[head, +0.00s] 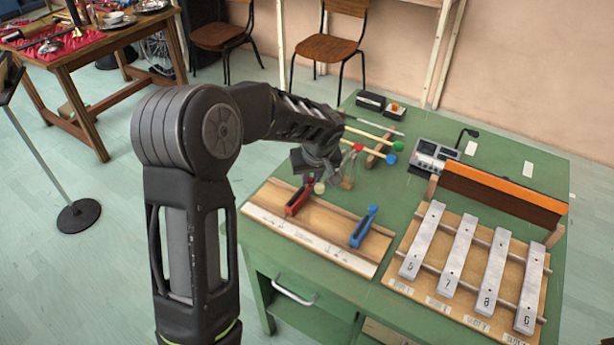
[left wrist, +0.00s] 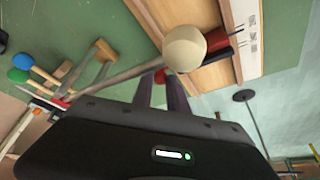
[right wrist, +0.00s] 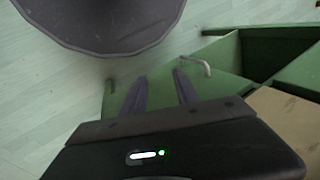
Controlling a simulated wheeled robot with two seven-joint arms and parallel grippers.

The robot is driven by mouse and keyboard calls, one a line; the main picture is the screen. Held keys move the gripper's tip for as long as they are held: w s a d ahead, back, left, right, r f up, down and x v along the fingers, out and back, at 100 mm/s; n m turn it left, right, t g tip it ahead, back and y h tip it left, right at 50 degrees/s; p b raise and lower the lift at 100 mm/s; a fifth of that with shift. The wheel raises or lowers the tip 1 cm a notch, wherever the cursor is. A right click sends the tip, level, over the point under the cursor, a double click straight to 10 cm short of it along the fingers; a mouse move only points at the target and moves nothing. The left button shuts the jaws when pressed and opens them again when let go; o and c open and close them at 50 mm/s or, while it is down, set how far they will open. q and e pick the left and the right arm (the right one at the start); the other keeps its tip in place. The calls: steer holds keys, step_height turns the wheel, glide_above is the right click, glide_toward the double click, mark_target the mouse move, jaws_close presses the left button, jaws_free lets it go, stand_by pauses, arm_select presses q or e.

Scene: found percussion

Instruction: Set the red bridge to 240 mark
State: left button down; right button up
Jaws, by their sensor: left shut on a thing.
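The red bridge (head: 297,202) sits on a wooden board with a pale marked strip (head: 300,233), near its left end. A blue bridge (head: 362,228) stands farther right on the same board. My left gripper (head: 311,177) reaches down at the upper end of the red bridge. In the left wrist view, red shows between the fingertips (left wrist: 162,78), and the gripper is shut on it. A cream mallet head (left wrist: 185,48) hides part of the red bridge there. The strip's mark numbers are too small to read. My right gripper (right wrist: 160,85) is open and empty.
The cream mallet head (head: 319,188) is close beside my left gripper. Mallets with green (head: 398,146) and blue heads (head: 390,158) lie behind. Metal bars (head: 458,255) on a frame stand right. My right gripper is near the green cabinet's handle (right wrist: 195,64).

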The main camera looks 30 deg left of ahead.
arm_select(q)
steer(key=c, duration=1.3)
jaws_free()
steer(key=v, duration=0.7)
steer(key=shift+r+b, duration=0.3)
steer(key=shift+r, duration=0.05)
steer(key=shift+s+d, duration=0.1)
